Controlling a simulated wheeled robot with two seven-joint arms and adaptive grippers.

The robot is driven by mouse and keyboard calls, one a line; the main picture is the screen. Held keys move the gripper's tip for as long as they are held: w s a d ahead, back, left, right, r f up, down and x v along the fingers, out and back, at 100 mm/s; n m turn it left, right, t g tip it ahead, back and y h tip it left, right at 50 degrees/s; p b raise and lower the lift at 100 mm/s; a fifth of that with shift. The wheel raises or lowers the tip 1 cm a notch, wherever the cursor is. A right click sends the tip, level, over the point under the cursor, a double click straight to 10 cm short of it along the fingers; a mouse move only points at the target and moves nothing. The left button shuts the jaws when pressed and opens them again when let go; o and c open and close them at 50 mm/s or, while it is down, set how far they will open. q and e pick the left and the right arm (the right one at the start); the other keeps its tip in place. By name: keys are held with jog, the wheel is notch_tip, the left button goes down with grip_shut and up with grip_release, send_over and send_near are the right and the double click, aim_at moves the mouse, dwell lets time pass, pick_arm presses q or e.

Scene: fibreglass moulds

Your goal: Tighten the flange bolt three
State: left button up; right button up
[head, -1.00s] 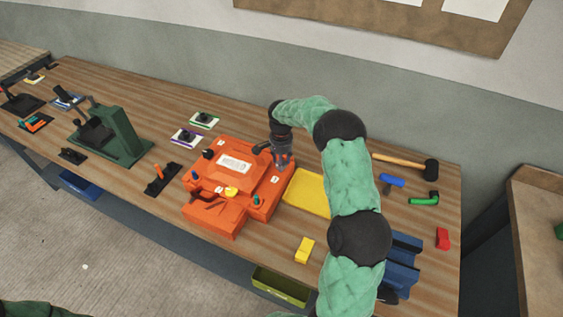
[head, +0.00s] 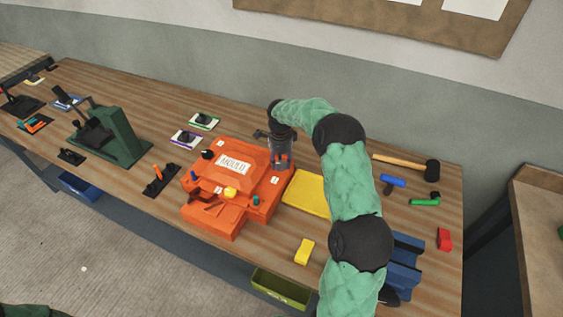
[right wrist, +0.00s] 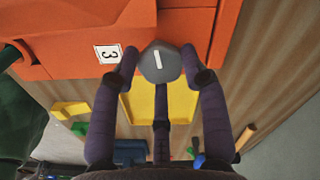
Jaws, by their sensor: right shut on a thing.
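The orange mould (head: 215,219) sits on the bench with a white "MOULD" label on top. Flange bolt three (right wrist: 162,62) is a dark grey hex head with a white stripe, beside a "3" label (right wrist: 109,54) on the mould's edge. My right gripper (head: 281,162) points down at the mould's back right corner. The bolt is mostly hidden by the gripper in the head view. My left gripper is out of view.
Left are a black stand with an orange handle (head: 159,182) and a green press (head: 120,135).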

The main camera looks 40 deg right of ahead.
aim_at(279, 163)
jog(key=shift+w+a+f+m, duration=0.15)
jog(key=shift+a+m, duration=0.2)
jog(key=shift+m, duration=0.25)
jog(key=o, duration=1)
jog(key=shift+w, duration=0.1)
jog(key=shift+o, duration=0.6)
jog(key=shift+w+a, duration=0.1)
jog(key=shift+d, duration=0.2)
jog(key=shift+r, duration=0.3)
jog(key=shift+r, duration=0.25)
notch_tip(279, 163, up, 11)
